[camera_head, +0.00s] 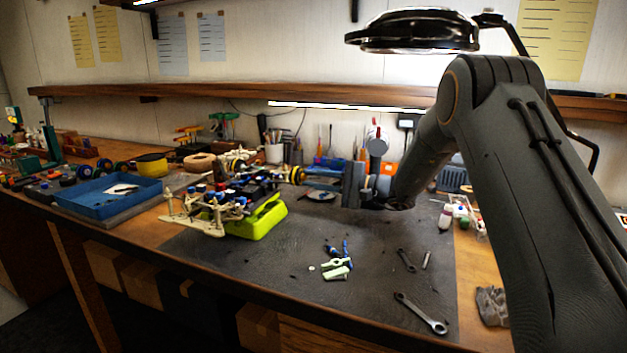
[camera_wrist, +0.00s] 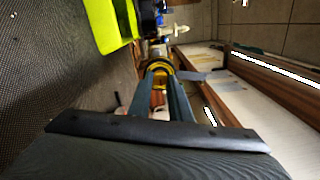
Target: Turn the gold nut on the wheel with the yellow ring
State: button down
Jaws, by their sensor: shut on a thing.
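The racecar (camera_head: 235,195) sits on a lime-green stand (camera_head: 262,218), which also shows in the wrist view (camera_wrist: 110,25). The wheel with the yellow ring (camera_head: 297,175) is on the car's right side, facing my gripper (camera_head: 310,179). In the wrist view, the ring (camera_wrist: 158,68) is straight ahead, just beyond my fingertips (camera_wrist: 160,84). My gripper is shut on the gold nut at the wheel's centre. The fingers mostly hide the nut, so how far it is turned cannot be told.
A blue tray (camera_head: 108,198) stands at the left. Green and blue parts (camera_head: 337,268) and wrenches (camera_head: 420,313) lie on the dark mat (camera_head: 300,305). Tools and a cup (camera_head: 274,152) line the back. The front of the mat has bare room.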

jog(key=c, duration=1.6)
grip_release()
jog(key=shift+d, duration=0.15)
jog(key=b+v, duration=0.1)
jog(key=v, duration=0.5)
jog(key=shift+s+d, duration=0.1)
jog(key=shift+d, duration=0.3)
jog(key=shift+s+d, duration=0.2)
jog(key=shift+d, duration=0.15)
